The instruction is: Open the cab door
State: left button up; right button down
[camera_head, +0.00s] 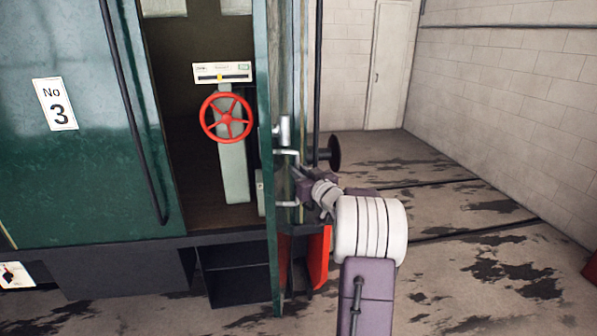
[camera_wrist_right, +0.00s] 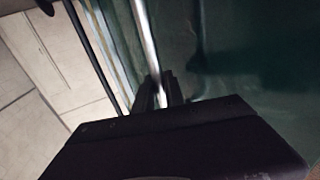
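The green cab door (camera_head: 268,120) stands swung out from the tram, seen almost edge-on, with the cab doorway (camera_head: 190,150) open to its left. A silver handle (camera_head: 287,152) is on the door's right-hand face. My right gripper (camera_head: 298,183) is at this handle. In the right wrist view, the dark fingers (camera_wrist_right: 160,88) lie on both sides of the silver bar (camera_wrist_right: 147,42) and appear closed on it. The green door surface (camera_wrist_right: 245,50) fills the right of that view. My left gripper is not in view.
A red handwheel (camera_head: 228,118) is inside the cab. The green side panel (camera_head: 85,150) bears a number 3 plate (camera_head: 55,104). A dark step box (camera_head: 238,270) is below the doorway. A black round buffer (camera_head: 334,154) is behind the door. Stained floor (camera_head: 480,275) is clear at right.

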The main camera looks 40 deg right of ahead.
jog(key=c, duration=1.5)
grip_release()
jog(key=shift+r, duration=0.45)
jog(key=shift+o, duration=0.5)
jog(key=shift+w+f, duration=0.25)
jog(key=shift+f, duration=0.05)
jog(key=s+a+b, duration=0.1)
jog(key=s+b, duration=0.4)
jog(key=s, duration=0.4)
jog(key=shift+a, duration=0.2)
jog(key=shift+f, duration=0.1)
